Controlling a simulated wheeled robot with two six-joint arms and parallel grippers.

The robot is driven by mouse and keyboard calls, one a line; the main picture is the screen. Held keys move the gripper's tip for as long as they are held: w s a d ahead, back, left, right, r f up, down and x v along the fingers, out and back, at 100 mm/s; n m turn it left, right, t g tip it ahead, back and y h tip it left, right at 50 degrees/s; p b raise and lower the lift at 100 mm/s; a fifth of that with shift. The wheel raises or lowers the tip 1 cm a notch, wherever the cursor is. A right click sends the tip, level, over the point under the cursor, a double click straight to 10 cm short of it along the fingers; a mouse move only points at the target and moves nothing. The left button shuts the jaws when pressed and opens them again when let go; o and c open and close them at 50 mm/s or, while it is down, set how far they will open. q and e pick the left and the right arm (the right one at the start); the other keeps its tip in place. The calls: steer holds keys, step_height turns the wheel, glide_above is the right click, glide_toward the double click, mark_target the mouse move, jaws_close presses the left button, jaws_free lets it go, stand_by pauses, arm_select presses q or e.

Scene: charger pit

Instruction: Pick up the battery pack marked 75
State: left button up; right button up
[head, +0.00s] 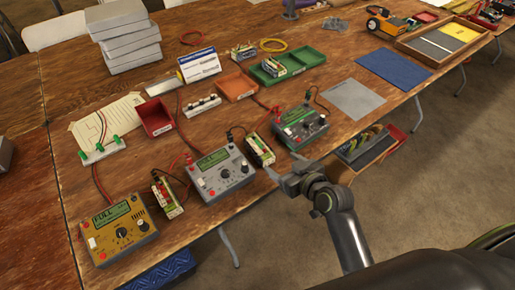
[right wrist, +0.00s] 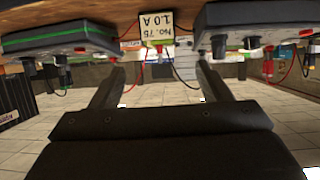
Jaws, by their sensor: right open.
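The battery pack marked 75 (right wrist: 157,32) shows in the right wrist view, its pale label reading "No. 75 1.0 A". In that upside-down view it lies beyond and between my right gripper's (right wrist: 158,66) two spread fingers. In the head view a pack (head: 260,150), apparently the same one, stands on the table between the grey charger (head: 221,173) and the green charger (head: 299,126). Its number is too small to read there. My right gripper (head: 283,166) is open and empty at the table's front edge, just short of this pack. My left gripper is not in view.
Another pack (head: 167,195) stands between the grey charger and the yellow charger (head: 118,228), whose display reads FULL. Red and black leads run around the chargers. Red (head: 155,117), orange (head: 236,87) and green (head: 288,67) trays lie behind. A grey mat (head: 355,98) lies bare to the right.

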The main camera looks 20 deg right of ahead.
mark_target(265, 150)
steer(key=x, duration=0.7)
steer(key=shift+w+a+f, duration=0.1)
steer(key=shift+w, duration=0.1)
steer(key=shift+w+a+f, duration=0.1)
steer(key=shift+w, duration=0.35)
steer(key=shift+p+x, duration=0.4)
steer(key=shift+x, duration=1.75)
steer(key=c, duration=1.4)
jaws_close()
